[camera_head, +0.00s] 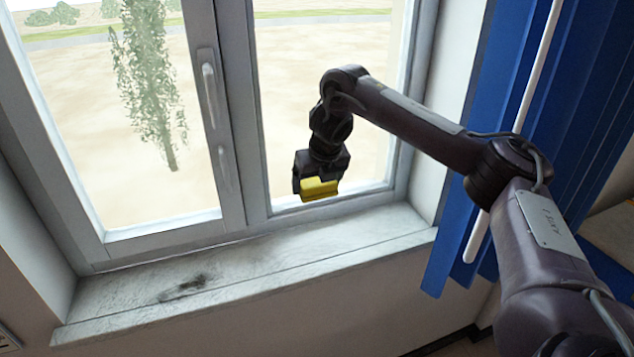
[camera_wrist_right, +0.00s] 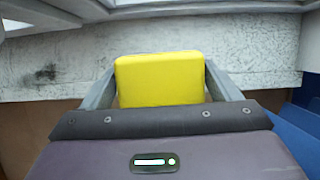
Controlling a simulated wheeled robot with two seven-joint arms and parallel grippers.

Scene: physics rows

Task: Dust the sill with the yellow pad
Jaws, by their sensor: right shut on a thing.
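The yellow pad (camera_head: 319,188) is held in my right gripper (camera_head: 318,181), in front of the right window pane in the head view. In the right wrist view the pad (camera_wrist_right: 160,80) sits between the two grey fingers of my right gripper (camera_wrist_right: 160,85). The sill (camera_head: 290,262) is pale, worn stone running below the window, with a dark smudge (camera_head: 187,286) on its left part. In the head view the pad appears above the sill, apart from it. The sill (camera_wrist_right: 250,50) also shows behind the pad in the right wrist view. My left gripper is out of view.
A closed window with a grey frame (camera_head: 228,130) and a handle (camera_head: 209,95) stands behind the sill. Blue blinds (camera_head: 500,90) with a white rod (camera_head: 535,85) hang at the right, close to my right arm. The sill is clear of objects.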

